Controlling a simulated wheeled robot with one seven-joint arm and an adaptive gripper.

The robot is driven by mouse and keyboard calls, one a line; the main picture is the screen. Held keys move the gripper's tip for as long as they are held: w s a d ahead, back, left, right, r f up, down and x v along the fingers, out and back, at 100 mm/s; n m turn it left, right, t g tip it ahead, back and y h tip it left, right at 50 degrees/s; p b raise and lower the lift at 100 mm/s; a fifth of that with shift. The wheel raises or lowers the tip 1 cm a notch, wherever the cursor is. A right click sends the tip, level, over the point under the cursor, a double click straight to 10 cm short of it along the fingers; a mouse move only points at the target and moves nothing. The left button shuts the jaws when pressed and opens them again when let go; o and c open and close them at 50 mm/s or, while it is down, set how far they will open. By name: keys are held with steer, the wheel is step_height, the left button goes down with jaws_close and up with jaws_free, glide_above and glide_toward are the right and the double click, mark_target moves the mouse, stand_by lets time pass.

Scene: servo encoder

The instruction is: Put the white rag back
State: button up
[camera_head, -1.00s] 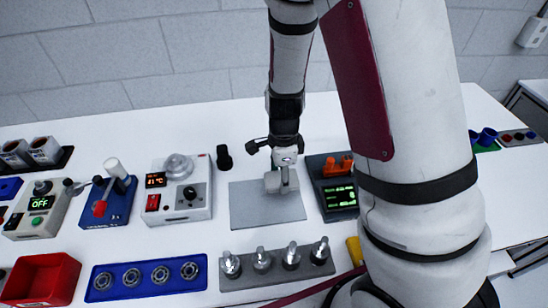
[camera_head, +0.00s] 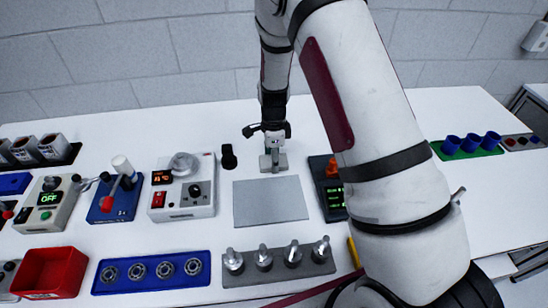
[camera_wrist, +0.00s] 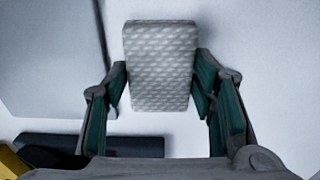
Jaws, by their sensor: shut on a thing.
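The white rag (camera_wrist: 160,65) is a pale block with a dimpled surface, held between the two fingers of my gripper (camera_wrist: 160,95) in the wrist view. In the head view my gripper (camera_head: 272,152) points down just behind the far edge of the grey mat (camera_head: 270,203). The rag (camera_head: 273,164) shows small and greyish below it. I cannot tell whether the rag touches the table.
A dark device with a green display (camera_head: 333,200) stands right of the mat. A grey heater box (camera_head: 183,202) and a black knob-like piece (camera_head: 229,157) are to the left. A rack with metal pieces (camera_head: 277,265) lies in front.

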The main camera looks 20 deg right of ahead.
steer(key=o, duration=1.1)
steer(key=shift+f, duration=0.15)
